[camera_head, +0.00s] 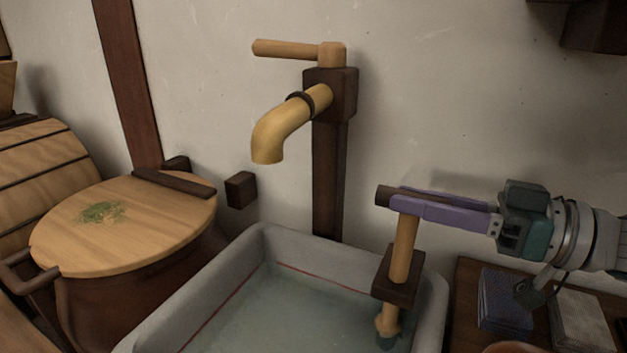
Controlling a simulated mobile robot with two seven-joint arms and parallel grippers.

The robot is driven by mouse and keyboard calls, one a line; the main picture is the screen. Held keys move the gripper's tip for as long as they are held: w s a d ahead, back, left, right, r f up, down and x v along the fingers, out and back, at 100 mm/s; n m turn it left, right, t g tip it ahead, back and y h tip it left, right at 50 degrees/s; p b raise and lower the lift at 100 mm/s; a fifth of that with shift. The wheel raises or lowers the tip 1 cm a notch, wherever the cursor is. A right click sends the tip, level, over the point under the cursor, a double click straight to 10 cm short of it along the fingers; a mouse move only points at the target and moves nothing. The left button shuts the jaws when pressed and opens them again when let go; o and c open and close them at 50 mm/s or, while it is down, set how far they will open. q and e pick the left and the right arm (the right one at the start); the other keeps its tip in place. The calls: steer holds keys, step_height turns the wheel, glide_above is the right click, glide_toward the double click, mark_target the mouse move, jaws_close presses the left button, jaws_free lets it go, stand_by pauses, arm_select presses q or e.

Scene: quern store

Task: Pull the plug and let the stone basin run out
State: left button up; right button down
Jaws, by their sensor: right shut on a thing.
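The grey stone basin (428,300) stands at the bottom centre, with water (275,312) in it and a red line along its inner wall. A light wooden plug rod (404,245) stands upright at the basin's back right. It passes a dark wooden block (397,283), and its rounded lower end (387,326) shows at the water. I cannot tell whether it sits in the drain. My right gripper (400,203) comes in from the right, its purple fingers shut on the top of the rod at a dark crosspiece (382,195). My left gripper is not in view.
A yellow tap (280,128) with a wooden lever (285,49) is on a dark post behind the basin. A lidded tub (140,222) with green bits stands at left. A dark shelf at right holds a blue-grey slab (504,300) and a pale slab (583,320).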

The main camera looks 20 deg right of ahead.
steer(key=c, duration=1.1)
jaws_free()
steer(key=shift+a+r+y, duration=0.1)
steer(key=shift+r+y, duration=0.2)
steer(key=shift+r, duration=0.1)
steer(key=o, duration=0.5)
steer(key=shift+f, duration=0.15)
steer(key=shift+s, duration=0.1)
steer(key=v, duration=1)
